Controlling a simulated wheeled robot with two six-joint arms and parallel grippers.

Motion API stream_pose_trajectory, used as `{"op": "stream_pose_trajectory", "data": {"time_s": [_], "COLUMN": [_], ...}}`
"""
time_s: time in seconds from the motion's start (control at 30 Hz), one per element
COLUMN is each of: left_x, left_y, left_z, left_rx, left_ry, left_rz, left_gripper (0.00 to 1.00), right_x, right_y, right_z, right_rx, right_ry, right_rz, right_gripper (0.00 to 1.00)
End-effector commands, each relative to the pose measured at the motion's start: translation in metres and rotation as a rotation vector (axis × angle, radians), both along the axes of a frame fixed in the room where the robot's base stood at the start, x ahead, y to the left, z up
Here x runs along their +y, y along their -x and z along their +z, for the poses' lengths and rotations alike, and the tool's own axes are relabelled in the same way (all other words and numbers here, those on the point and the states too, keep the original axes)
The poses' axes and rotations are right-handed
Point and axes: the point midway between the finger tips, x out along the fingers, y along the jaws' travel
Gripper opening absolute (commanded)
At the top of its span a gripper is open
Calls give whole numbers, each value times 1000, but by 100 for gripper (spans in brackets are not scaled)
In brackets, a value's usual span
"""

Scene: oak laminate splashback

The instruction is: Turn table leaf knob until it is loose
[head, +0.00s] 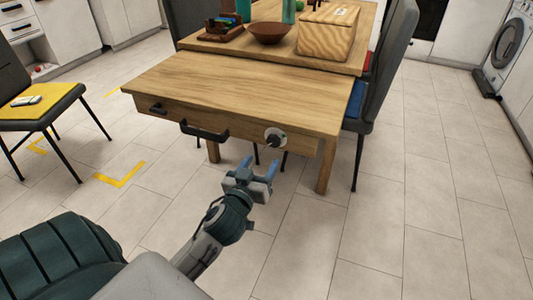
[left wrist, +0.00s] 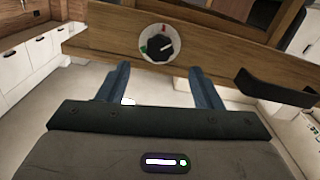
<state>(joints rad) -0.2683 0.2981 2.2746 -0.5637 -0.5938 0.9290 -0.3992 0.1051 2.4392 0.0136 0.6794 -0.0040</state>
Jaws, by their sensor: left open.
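The table leaf knob (head: 274,138) is a black knob on a round white dial, set in the front edge of the wooden table leaf (head: 230,88). In the left wrist view the knob (left wrist: 158,47) sits just beyond and between my fingertips, with a red mark at the top of the dial and a green mark at its left. A white line on the knob points to the right and slightly up. My left gripper (head: 260,166) is open and empty, below and in front of the knob, and its blue fingers (left wrist: 160,78) do not touch it. My right gripper is not in view.
A wooden box (head: 327,34) and a bowl (head: 269,32) stand on the table behind. Chairs stand at both sides. The floor in front is clear.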

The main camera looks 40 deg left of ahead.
Motion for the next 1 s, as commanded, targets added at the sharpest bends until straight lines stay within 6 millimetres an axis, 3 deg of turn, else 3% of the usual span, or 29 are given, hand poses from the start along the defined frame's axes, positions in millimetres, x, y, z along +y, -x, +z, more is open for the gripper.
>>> {"op": "stream_pose_trajectory", "data": {"time_s": [0.1,0.3,1.0], "left_x": [-4,-7,-7], "left_y": [16,27,27], "left_z": [-1,0,0], "left_rx": [1,0,0], "left_ry": [0,1,0], "left_rz": [-1,-1,0], "left_gripper": [59,59,59], "right_x": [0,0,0], "right_y": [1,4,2], "right_z": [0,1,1], "right_rx": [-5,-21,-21], "right_ry": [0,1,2], "right_rz": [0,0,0], "right_gripper": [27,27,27]}}
